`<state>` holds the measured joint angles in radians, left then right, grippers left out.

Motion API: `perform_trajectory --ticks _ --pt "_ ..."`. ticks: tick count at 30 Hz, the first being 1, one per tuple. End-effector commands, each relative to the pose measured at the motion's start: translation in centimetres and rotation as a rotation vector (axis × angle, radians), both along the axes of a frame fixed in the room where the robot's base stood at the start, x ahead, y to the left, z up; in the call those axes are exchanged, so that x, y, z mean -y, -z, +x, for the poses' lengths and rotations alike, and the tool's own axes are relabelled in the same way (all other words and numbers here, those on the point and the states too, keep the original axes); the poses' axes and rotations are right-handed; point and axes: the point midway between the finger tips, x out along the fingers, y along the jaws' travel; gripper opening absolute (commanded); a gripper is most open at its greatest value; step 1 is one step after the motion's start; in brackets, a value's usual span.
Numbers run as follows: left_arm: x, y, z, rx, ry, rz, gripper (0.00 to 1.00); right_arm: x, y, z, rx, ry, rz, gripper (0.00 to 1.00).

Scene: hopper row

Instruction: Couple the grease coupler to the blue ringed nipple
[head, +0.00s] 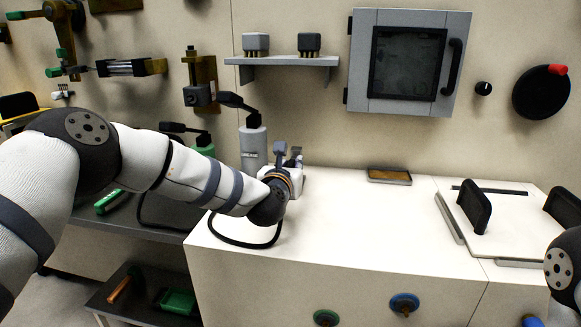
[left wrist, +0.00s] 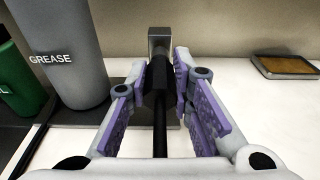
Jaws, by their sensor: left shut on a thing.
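The grease coupler (left wrist: 157,85) is a dark cylinder with a black hose running toward the camera in the left wrist view. My left gripper (left wrist: 168,95) is shut on it with its purple pads on both sides. In the head view my left gripper (head: 292,163) is over the white counter beside the grey GREASE cylinder (head: 253,149); the coupler is mostly hidden there. A grey metal post (left wrist: 160,42) stands right behind the coupler; I cannot tell if they touch. The blue ringed nipple (head: 404,302) is low on the white cabinet front. My right gripper is out of view.
A green ringed nipple (head: 326,318) is left of the blue one. The black hose (head: 245,246) loops over the counter edge. A shallow brown tray (head: 389,176) lies at the back. A white board with black handles (head: 474,208) is at right. The middle counter is clear.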

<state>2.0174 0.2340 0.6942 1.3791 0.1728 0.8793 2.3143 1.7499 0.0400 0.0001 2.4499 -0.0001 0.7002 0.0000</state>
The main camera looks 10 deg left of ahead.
Motion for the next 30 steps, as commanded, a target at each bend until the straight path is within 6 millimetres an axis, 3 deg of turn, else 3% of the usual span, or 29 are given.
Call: perform_trajectory --ticks 30 --pt "0.0 0.0 -2.8 0.001 -0.001 0.0 0.0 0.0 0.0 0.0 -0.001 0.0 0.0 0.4"
